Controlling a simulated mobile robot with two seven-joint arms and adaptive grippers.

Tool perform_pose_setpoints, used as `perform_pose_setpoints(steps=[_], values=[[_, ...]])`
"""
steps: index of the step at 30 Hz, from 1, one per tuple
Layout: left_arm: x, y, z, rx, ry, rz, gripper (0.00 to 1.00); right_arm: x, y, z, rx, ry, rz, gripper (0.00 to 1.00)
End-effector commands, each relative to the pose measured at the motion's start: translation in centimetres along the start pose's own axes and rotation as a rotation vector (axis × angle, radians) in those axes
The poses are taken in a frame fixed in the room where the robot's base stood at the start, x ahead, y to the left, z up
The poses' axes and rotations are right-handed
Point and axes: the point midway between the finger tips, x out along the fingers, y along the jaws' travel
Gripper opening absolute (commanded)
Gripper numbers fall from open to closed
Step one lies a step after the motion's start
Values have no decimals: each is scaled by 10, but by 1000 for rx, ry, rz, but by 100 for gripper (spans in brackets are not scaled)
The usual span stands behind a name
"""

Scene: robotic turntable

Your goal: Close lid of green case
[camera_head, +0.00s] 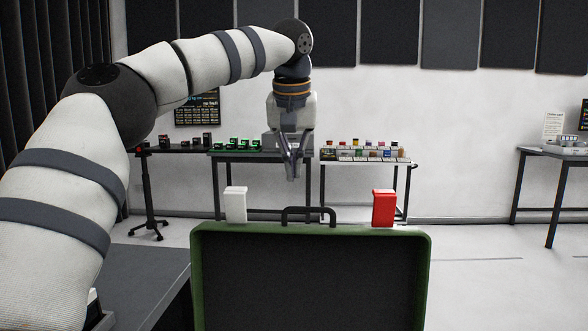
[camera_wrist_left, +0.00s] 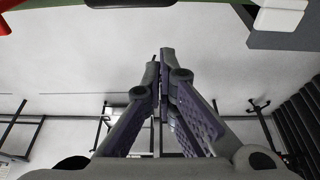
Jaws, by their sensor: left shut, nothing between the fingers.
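The green case's lid (camera_head: 312,230) stands upright and open in the head view, with its dark inner side facing me. A black handle (camera_head: 309,212), a white latch (camera_head: 235,205) and a red latch (camera_head: 383,208) stick up from its top edge. The case's base is out of view below. My left gripper (camera_head: 291,178) is shut and empty, pointing down above the handle and apparently beyond the lid. In the left wrist view its fingertips (camera_wrist_left: 160,52) are together, apart from the handle (camera_wrist_left: 130,3) and white latch (camera_wrist_left: 278,15) at the top. My right gripper is not in view.
A dark grey table surface (camera_head: 140,275) lies at the lower left. Tables with small items (camera_head: 225,152) and colourful boxes (camera_head: 365,160) stand by the back wall. Another table (camera_head: 555,152) is at right. The floor right of the lid is clear.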

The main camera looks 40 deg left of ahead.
Motion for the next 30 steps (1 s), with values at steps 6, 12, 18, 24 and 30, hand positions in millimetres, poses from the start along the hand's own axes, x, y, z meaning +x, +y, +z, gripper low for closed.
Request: perform_pose_setpoints(steps=[6,12,18,24,30], values=[[52,0,1,1,-6,-3,0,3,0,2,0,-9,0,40],[56,-1,11,0,9,7,0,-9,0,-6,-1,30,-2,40],[45,-1,28,-3,8,5,0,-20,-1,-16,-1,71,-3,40],[48,0,31,-2,0,-1,0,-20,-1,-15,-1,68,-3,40],[49,0,31,-2,0,-2,0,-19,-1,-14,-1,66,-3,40]])
